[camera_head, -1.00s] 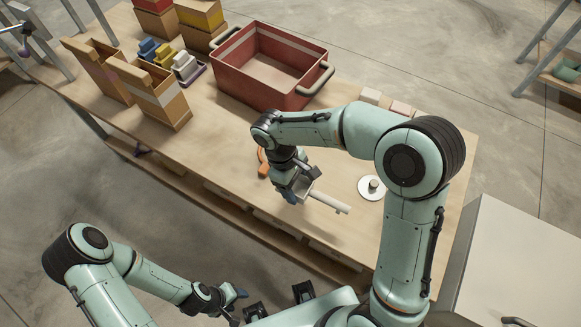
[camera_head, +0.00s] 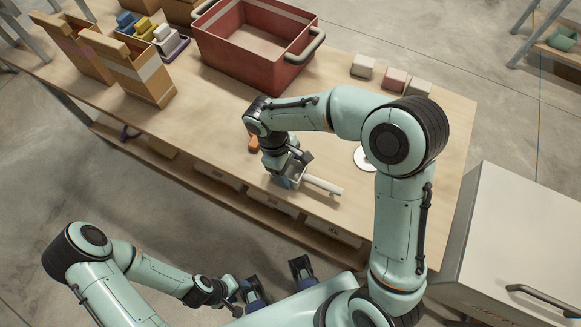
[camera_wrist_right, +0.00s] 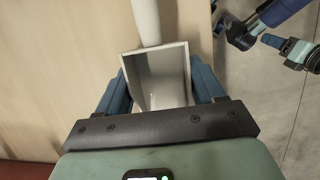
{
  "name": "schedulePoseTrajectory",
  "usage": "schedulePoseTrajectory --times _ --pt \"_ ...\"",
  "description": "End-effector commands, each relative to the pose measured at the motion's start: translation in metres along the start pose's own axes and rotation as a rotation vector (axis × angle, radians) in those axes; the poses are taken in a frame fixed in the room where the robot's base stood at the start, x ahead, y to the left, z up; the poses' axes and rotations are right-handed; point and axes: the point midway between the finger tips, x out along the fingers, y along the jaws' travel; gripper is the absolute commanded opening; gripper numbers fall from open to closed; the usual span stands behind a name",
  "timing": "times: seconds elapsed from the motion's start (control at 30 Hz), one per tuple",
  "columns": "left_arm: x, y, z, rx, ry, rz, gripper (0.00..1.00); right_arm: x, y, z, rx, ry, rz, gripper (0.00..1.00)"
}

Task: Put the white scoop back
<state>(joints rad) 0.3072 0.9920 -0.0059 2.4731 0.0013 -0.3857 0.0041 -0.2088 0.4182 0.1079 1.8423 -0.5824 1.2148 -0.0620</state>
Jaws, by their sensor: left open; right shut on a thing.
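The white scoop (camera_head: 322,185) has a square, box-like cup and a long pale handle. My right gripper (camera_head: 287,178) is shut on its cup, low over the front part of the table, with the handle pointing right. I cannot tell whether the scoop touches the table. In the right wrist view the open cup (camera_wrist_right: 157,78) sits between the blue fingers, with the handle running up and away. My left gripper (camera_head: 238,290) is open and empty, low at the front, away from the table.
A red bin (camera_head: 255,45) stands at the back of the wooden table (camera_head: 215,115). Cardboard boxes (camera_head: 140,72) and blue, yellow and white pieces (camera_head: 165,38) are at left. Pale and pink blocks (camera_head: 394,80) are at right. An orange item (camera_head: 254,143) and white disc (camera_head: 363,158) are partly hidden.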

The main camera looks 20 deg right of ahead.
Motion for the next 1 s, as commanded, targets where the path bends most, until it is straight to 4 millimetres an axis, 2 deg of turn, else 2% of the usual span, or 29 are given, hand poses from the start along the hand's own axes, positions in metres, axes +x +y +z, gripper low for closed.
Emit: schedulePoseTrajectory --times 0.33,1.0 --pt "0.000 0.000 0.000 0.000 0.000 0.000 0.54 0.001 0.000 0.000 0.000 0.000 0.000 0.38" --pt "0.008 -0.003 0.001 -0.001 -0.003 -0.001 0.54 0.014 0.000 -0.004 0.000 0.000 0.000 0.38"
